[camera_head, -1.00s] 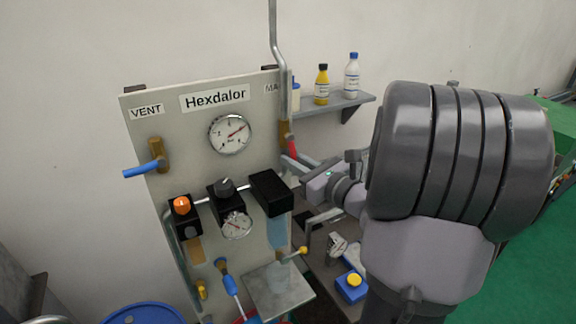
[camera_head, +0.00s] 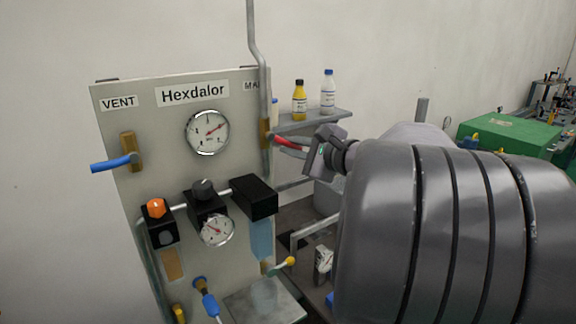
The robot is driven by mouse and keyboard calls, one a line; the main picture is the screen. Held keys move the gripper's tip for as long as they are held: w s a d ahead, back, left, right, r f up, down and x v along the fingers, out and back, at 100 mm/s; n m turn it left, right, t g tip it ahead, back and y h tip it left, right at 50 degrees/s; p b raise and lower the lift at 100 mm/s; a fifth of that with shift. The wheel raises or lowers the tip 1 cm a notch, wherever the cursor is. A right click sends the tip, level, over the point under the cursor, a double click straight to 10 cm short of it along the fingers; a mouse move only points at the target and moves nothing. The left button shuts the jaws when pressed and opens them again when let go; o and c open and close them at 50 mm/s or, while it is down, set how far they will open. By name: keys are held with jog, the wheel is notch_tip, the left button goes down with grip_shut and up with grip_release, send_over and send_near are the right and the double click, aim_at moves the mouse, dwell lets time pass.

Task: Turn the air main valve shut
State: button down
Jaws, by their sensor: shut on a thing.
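The air main valve has a brass body (camera_head: 265,134) on the grey pipe at the panel's right edge, under a partly hidden label beginning "MA". Its red lever (camera_head: 285,142) points right and slightly down, across the pipe. My gripper (camera_head: 298,147) is shut on the outer part of the red lever, to the right of the panel. The lever's end is hidden by my fingers. The upper gauge (camera_head: 207,132) has its red needle pointing up and right.
The vent valve's blue lever (camera_head: 112,163) is at the panel's left. A shelf (camera_head: 325,119) with a yellow bottle (camera_head: 299,101) and a white bottle (camera_head: 328,93) stands just behind and above my gripper. A black box (camera_head: 254,197) juts out below.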

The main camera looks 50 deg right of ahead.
jog(key=r+n+b, duration=0.1)
jog(key=b, duration=0.1)
jog(key=n+b, duration=0.2)
jog(key=shift+d+r+h, duration=0.35)
jog(key=shift+h, duration=0.05)
jog(key=shift+s+r+n+h+b, duration=0.1)
jog(key=shift+r+n+h+b, duration=0.3)
jog(key=shift+r+n+b, duration=0.55)
jog(key=shift+f+n, duration=0.15)
jog(key=shift+n, duration=0.1)
jog(key=c, duration=1.4)
grip_release()
jog(key=shift+c, duration=0.2)
jog(key=p+v, duration=0.1)
jog(key=v, duration=1.6)
jog(key=shift+r+p, duration=0.3)
jog(key=shift+r, duration=0.05)
jog(key=shift+s, duration=0.15)
